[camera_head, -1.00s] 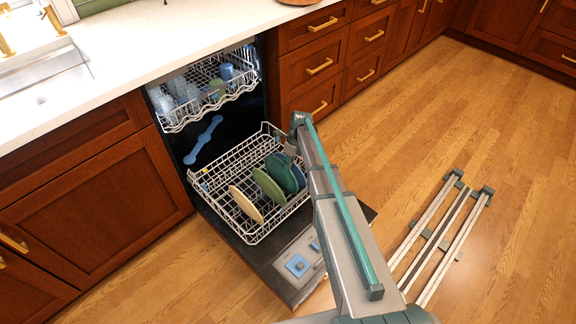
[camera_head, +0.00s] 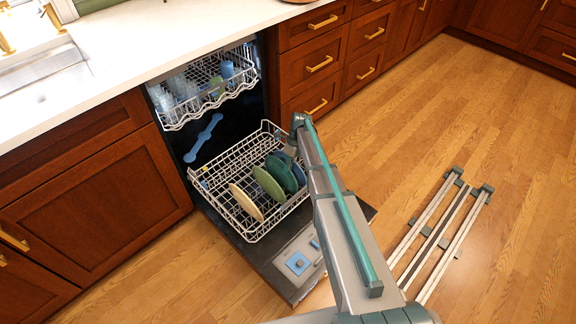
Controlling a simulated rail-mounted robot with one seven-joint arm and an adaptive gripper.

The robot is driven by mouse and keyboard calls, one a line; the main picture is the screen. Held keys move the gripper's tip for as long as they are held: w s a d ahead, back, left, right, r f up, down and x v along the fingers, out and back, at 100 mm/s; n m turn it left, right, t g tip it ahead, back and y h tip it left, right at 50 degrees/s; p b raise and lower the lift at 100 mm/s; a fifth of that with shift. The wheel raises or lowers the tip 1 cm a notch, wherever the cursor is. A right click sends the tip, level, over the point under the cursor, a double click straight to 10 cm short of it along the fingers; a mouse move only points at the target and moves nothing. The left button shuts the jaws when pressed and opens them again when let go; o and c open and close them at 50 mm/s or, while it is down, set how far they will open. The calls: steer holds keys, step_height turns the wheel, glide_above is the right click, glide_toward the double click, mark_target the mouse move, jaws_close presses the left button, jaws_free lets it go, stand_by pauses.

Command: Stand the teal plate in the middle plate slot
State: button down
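The teal plate (camera_head: 283,175) stands tilted in the lower rack (camera_head: 222,168) of the open dishwasher, at the right end of a row of plates. A green plate (camera_head: 267,184) stands just left of it, and a cream plate (camera_head: 246,202) stands further left. My arm reaches over the rack's right side, and its end is right above and behind the teal plate. My gripper (camera_head: 291,157) is small and mostly hidden by the arm and plate. I cannot tell whether its fingers touch the plate or how far apart they are.
The upper rack (camera_head: 205,88) holds glasses and cups and hangs above the back of the lower rack. The open door (camera_head: 300,262) lies under the lower rack. The lower rack's left and back parts are empty. Cabinets (camera_head: 90,210) flank the bay.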

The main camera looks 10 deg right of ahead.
steer(key=shift+f, duration=0.1)
steer(key=c, duration=1.2)
jaws_free()
steer(key=shift+c, duration=0.2)
steer(key=v, duration=1.2)
steer(key=s+a+f+n+h+p, duration=0.1)
steer(key=s+f+n, duration=0.3)
steer(key=s+n, duration=0.35)
steer(key=s+f+n+p, duration=0.2)
steer(key=s+f+n, duration=0.1)
steer(key=s+n, duration=0.5)
steer(key=s+a+f+n+h+p, duration=0.1)
steer(key=s+f+n, duration=0.4)
steer(key=s, duration=0.5)
steer(key=s+a+r+n+g+h+p, duration=0.1)
steer(key=s+n+g+p, duration=0.4)
steer(key=s, duration=2.8)
steer(key=a+n+p, duration=0.1)
steer(key=n+p, duration=0.1)
steer(key=shift+p, duration=0.35)
